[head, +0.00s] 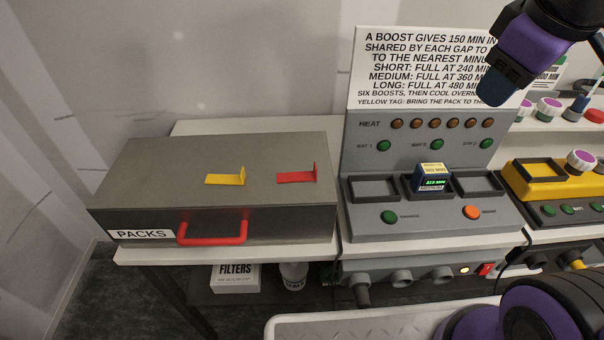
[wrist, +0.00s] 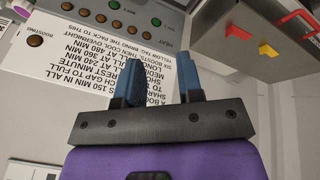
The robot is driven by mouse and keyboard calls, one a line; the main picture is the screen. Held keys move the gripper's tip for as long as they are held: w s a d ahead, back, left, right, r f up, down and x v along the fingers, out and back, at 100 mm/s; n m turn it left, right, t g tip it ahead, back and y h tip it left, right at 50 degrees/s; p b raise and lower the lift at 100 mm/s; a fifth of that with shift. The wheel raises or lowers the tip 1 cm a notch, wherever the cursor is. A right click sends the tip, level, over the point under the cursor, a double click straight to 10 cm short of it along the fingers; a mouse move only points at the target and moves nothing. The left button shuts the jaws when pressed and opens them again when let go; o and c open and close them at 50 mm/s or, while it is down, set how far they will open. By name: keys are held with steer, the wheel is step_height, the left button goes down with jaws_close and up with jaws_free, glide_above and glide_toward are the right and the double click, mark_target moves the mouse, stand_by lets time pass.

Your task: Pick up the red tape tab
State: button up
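The red tape tab (head: 297,178) lies flat on top of the grey PACKS box, with its right end standing upright. My gripper (head: 496,92) is raised at the upper right, in front of the white sign and well away from the red tab. In the wrist view my gripper (wrist: 161,82) has its two blue fingers apart with nothing between them.
The PACKS box (head: 135,189) has a red front handle (head: 212,234) and stands on a white bench. To its right is the grey charger (head: 436,218) with a blue-and-yellow pack (head: 432,178). A yellow unit (head: 535,172) stands farther right. The space above the box is clear.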

steer(key=w+a+f+n+g, duration=0.1)
steer(key=w+a+f+n, duration=0.2)
steer(key=w+a+n, duration=0.4)
steer(key=n+g, duration=0.3)
steer(key=n, duration=2)
glide_toward(315, 164)
step_height(315, 164, down, 10)
steer(key=shift+w+d+f, duration=0.1)
steer(key=shift+d, duration=0.05)
jaws_close()
